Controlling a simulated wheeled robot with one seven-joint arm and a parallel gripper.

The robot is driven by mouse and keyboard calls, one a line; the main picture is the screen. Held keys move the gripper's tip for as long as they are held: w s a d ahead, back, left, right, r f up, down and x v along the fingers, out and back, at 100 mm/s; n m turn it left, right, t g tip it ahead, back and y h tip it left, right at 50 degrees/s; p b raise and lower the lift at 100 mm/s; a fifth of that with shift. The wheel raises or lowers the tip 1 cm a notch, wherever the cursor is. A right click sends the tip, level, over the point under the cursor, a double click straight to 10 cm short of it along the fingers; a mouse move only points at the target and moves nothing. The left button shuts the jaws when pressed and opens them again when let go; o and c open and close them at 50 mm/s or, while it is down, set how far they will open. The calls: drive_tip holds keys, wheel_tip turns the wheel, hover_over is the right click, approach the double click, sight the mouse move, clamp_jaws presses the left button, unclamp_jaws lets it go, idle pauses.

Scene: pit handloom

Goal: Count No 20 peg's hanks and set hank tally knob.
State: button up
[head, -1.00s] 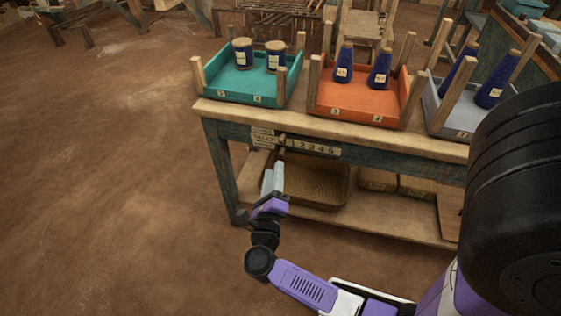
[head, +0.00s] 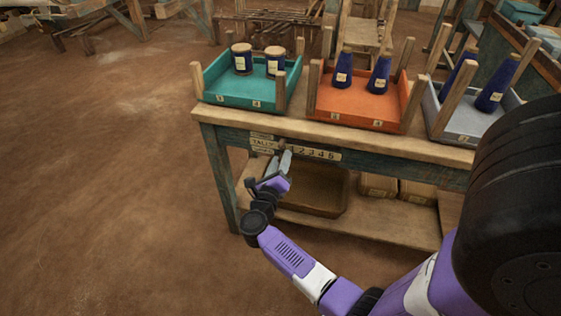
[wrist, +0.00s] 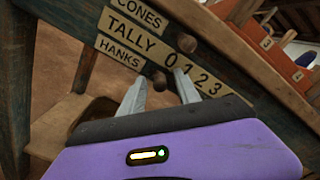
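The tally strip (wrist: 135,40) on the bench apron carries CONES, TALLY and HANKS labels and a number row starting at 0; it also shows in the head view (head: 318,155). The hank tally knob (wrist: 159,81), a small round brown knob, is below the 0 on the HANKS side. The cone knob (wrist: 187,42) is above the 0. My gripper (wrist: 160,76) is open at the strip, one finger on each side of the hank knob in the picture; contact cannot be told. In the head view my gripper (head: 279,162) hides part of the strip's left end. No hanks or peg numbered 20 are visible.
The bench (head: 360,139) bears a teal tray (head: 215,92) with two spools, an orange tray (head: 355,118) with two blue cones, and a grey tray (head: 450,130) with more cones. A brown basket (head: 320,195) is on the lower shelf. Floor at left is clear.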

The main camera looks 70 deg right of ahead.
clamp_jaws()
idle(1.4)
